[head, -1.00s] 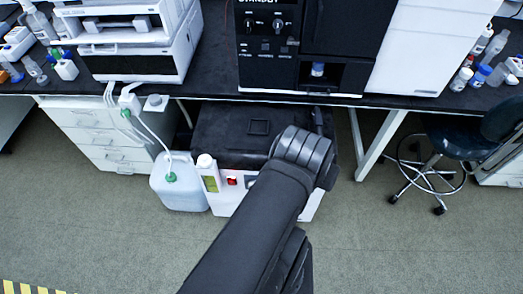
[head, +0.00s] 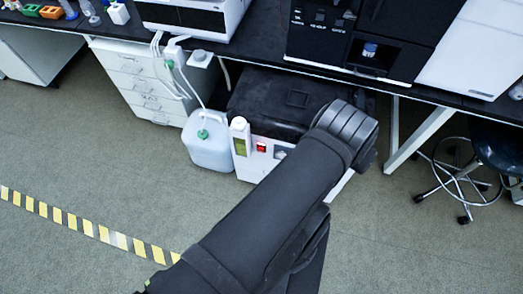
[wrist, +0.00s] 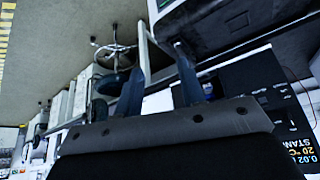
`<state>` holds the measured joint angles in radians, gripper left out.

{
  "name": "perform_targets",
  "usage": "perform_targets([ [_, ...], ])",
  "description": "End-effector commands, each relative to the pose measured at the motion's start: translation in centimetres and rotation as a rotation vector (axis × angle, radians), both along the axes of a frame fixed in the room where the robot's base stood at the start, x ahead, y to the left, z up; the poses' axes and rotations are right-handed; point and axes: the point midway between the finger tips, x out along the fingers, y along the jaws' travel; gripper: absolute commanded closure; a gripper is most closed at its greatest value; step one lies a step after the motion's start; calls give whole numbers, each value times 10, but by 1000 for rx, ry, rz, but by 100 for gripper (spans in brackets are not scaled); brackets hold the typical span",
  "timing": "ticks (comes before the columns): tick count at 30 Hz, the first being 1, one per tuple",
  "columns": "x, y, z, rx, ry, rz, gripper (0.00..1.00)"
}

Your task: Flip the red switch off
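The red switch (head: 261,147) is small and sits on the white front panel of a black-topped unit (head: 268,100) on the floor under the bench. It is left of my arm in the head view, and I cannot tell which way it is set. My arm crosses in front of the right part of that panel. My gripper is hidden in the head view. In the wrist view my gripper (wrist: 158,62) has its two dark fingers spread apart with nothing seen between them. The switch does not show clearly in the wrist view.
A translucent jug (head: 209,142) with a tube stands left of the unit. White drawers (head: 146,84) are further left. The bench edge (head: 265,62) overhangs the unit. A stool (head: 462,175) is at right. The floor in front is clear, with yellow-striped tape (head: 85,228).

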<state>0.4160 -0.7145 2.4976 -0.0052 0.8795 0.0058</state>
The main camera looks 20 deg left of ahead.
Motion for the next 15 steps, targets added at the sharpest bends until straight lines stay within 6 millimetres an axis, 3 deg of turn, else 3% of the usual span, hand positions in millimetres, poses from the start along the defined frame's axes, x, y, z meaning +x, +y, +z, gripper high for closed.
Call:
perform_targets([
  [9,0,0,0,0,0,0,64],
  [15,0,0,0,0,0,0,100],
])
